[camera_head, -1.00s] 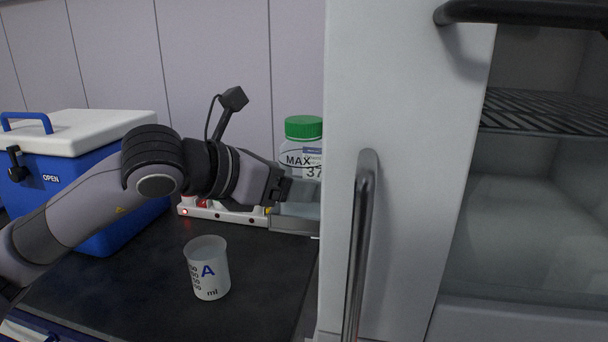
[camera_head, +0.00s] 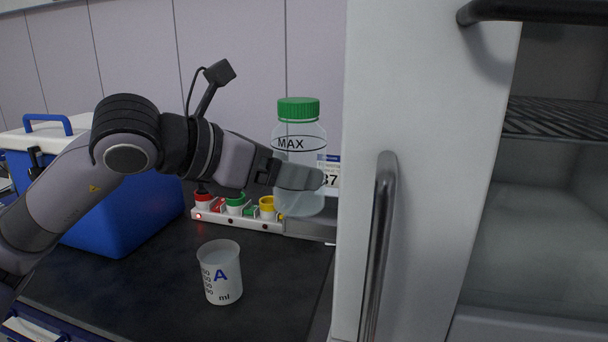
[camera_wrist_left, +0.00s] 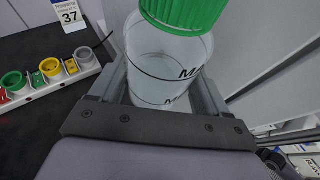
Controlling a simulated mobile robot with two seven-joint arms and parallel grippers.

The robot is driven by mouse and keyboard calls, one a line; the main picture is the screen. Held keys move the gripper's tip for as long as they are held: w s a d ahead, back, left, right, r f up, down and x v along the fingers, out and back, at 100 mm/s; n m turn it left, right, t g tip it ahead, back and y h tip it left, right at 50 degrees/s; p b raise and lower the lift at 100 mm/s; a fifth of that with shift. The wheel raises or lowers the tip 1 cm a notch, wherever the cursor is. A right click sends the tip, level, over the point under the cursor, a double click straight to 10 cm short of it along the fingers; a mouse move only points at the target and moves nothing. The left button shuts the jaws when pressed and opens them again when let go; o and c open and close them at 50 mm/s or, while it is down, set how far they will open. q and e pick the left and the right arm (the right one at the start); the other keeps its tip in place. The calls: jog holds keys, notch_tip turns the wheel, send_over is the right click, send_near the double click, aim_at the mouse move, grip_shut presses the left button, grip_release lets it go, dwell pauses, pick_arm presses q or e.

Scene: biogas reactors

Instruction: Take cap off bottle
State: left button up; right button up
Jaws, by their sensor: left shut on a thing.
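The bottle (camera_head: 299,140) is clear with a green ribbed cap (camera_head: 298,109) on its top and "MAX" marked on its wall. My left gripper (camera_head: 298,177) is shut around the bottle's body and holds it upright, raised above the bench. In the left wrist view the bottle (camera_wrist_left: 160,75) stands between the two fingers, and the green cap (camera_wrist_left: 185,12) shows at the top edge. My right gripper is not in view.
A white beaker marked A (camera_head: 220,272) stands on the dark bench (camera_head: 150,285). A white strip with coloured sockets (camera_head: 236,217) lies behind it. A blue cooler (camera_head: 120,215) is at left. An open cabinet's white door (camera_head: 430,150) is close at right.

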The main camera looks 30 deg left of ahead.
pick_arm(q)
jog(key=s+a+b, duration=0.3)
jog(key=s+b, duration=0.2)
jog(key=s, duration=0.1)
jog(key=s+a+b, duration=0.2)
jog(key=s+b, duration=0.4)
jog(key=s, duration=0.1)
jog(key=shift+a+b, duration=0.3)
jog(key=shift+a, duration=0.1)
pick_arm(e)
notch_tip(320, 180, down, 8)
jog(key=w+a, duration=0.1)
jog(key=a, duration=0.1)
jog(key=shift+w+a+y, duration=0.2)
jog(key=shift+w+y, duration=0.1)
pick_arm(q)
jog(key=shift+s, duration=0.1)
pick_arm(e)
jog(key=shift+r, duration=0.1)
pick_arm(q)
jog(key=o, duration=0.8)
jog(key=c, duration=0.8)
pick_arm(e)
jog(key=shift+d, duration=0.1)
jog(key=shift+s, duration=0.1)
